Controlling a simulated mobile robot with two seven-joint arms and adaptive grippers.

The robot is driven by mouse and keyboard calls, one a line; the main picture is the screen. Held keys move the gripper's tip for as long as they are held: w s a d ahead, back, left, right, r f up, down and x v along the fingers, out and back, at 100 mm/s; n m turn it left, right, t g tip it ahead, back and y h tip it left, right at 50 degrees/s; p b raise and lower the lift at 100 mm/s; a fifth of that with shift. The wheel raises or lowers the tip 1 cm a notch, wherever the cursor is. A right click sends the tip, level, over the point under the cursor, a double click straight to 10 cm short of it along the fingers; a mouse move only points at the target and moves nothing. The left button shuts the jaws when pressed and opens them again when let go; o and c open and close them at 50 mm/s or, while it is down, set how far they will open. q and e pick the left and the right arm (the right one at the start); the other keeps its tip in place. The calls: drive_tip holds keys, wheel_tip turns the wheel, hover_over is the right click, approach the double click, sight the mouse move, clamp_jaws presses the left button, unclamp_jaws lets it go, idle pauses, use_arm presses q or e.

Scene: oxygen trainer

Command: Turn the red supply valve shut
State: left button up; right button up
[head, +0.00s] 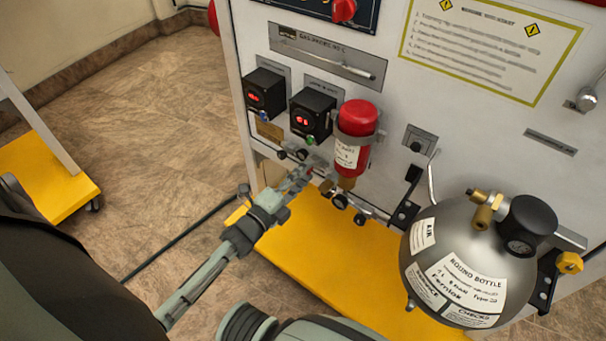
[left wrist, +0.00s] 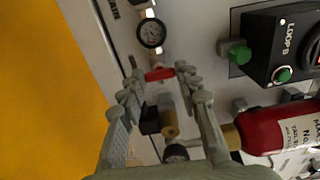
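The red supply valve handle (left wrist: 160,74) shows in the left wrist view as a small red lever between my left fingertips. It also shows as a small red spot in the head view (head: 310,173), mostly hidden by the gripper. My left gripper (head: 300,177) reaches the fittings low on the panel, left of the red bottle. In the left wrist view the left gripper (left wrist: 158,75) has its fingers apart, one on each side of the handle. Small gaps seem to show at both ends of the handle. My right gripper is in neither view.
A red bottle (head: 359,118) is clamped just right of the left gripper. Two black display boxes (head: 311,115) sit above it. A round steel bottle (head: 455,265) stands at the right. A gauge (left wrist: 151,33) and a brass fitting (left wrist: 168,122) are close to the fingers.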

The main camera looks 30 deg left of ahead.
use_arm(q)
drive_tip(key=o, duration=0.4)
drive_tip(key=s+a, duration=0.1)
drive_tip(key=s, duration=1.1)
drive_tip(key=shift+a, duration=0.3)
wheel_tip(320, 180, down, 7)
drive_tip(key=a+n+g+y, duration=0.2)
drive_tip(key=n+g+y, duration=0.3)
drive_tip(key=n, duration=0.5)
drive_tip(key=s+d+f+n+g, duration=0.2)
drive_tip(key=s+n+g, duration=0.2)
drive_tip(key=s, duration=0.1)
drive_tip(key=s+d+f+n+g+h, duration=0.1)
drive_tip(key=s+d+f+n+g, duration=0.1)
drive_tip(key=s+n+g, duration=0.2)
drive_tip(key=shift+s+d+f+g, duration=0.15)
drive_tip(key=shift+s+d+g, duration=0.2)
drive_tip(key=shift+s+g, duration=0.7)
